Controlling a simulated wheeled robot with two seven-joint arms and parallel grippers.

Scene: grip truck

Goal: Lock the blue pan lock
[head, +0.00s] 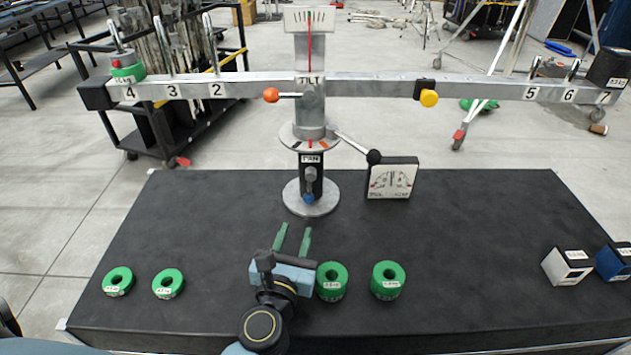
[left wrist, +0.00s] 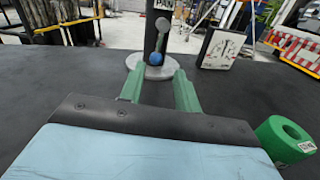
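The blue pan lock (head: 309,198) is a small blue knob low on the front of the black and metal post, under the PAN label, just above the round metal base (head: 311,208). In the left wrist view the blue knob (left wrist: 157,58) shows straight ahead, framed between the fingertips but beyond them. My left gripper (head: 293,228) is open and empty over the black table, with its two green fingers spread and pointing at the post, short of the knob. My right gripper is not in view.
Green rings (head: 332,281) and (head: 388,280) stand right of my left gripper; two more green rings (head: 118,281) lie left. A gauge box (head: 392,178) stands right of the post. White (head: 567,266) and blue (head: 614,262) blocks sit far right. A long beam (head: 420,88) crosses above.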

